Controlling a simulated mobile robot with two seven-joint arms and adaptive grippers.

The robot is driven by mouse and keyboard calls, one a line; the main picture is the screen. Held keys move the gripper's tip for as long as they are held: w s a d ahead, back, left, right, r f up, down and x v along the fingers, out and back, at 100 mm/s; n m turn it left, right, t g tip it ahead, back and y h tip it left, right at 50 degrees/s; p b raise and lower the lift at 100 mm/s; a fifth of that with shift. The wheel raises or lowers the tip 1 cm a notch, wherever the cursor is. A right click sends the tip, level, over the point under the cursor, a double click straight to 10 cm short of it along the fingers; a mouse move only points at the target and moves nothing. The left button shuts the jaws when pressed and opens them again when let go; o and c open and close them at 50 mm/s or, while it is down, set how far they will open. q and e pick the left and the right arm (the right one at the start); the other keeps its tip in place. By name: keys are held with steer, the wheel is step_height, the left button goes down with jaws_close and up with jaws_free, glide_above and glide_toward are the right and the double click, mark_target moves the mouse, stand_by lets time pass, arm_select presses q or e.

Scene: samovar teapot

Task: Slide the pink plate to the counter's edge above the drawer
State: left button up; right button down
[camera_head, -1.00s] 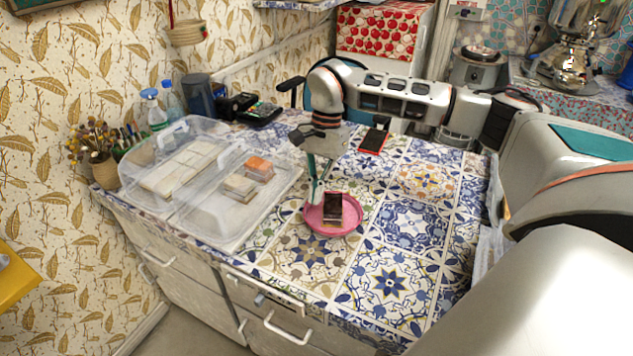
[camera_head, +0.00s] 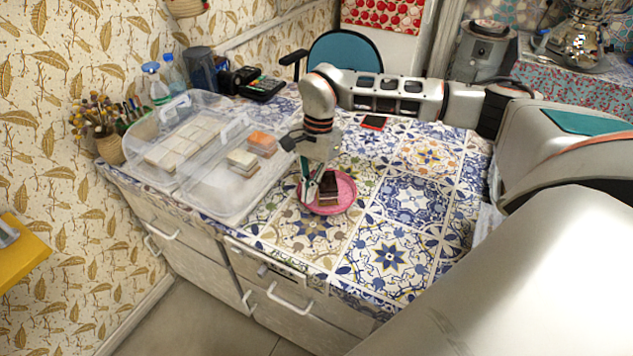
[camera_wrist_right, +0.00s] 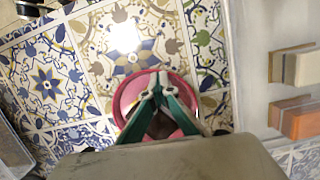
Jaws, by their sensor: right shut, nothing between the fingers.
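The pink plate (camera_head: 348,192) lies on the patterned counter, back from the front edge. A dark cake slice (camera_head: 329,186) sits on it. My right gripper (camera_head: 306,198) is shut and empty, pointing down at the plate's left side. In the right wrist view, the green-lined fingers (camera_wrist_right: 158,82) overlap the pink plate (camera_wrist_right: 127,97) and hide part of it and its contents. I cannot tell whether the fingertips touch the plate. The drawer (camera_head: 290,297) is closed below the counter's front edge. My left gripper is not in view.
Clear plastic boxes (camera_head: 224,192) with cake pieces stand left of the plate. A red-edged dark object (camera_head: 374,122) lies farther back. The tiled counter between the plate and the front edge is clear, as is the area to its right.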

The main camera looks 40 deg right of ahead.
steer(key=s+a, duration=0.1)
steer(key=a, duration=0.2)
steer(key=s+a+p, duration=0.1)
steer(key=s+a, duration=0.1)
steer(key=a, duration=0.1)
steer(key=s+a+p, duration=0.1)
steer(key=a, duration=0.3)
steer(key=shift+s+r, duration=0.1)
steer(key=shift+s, duration=0.15)
steer(key=shift+s+a, duration=0.15)
steer(key=shift+a, duration=0.05)
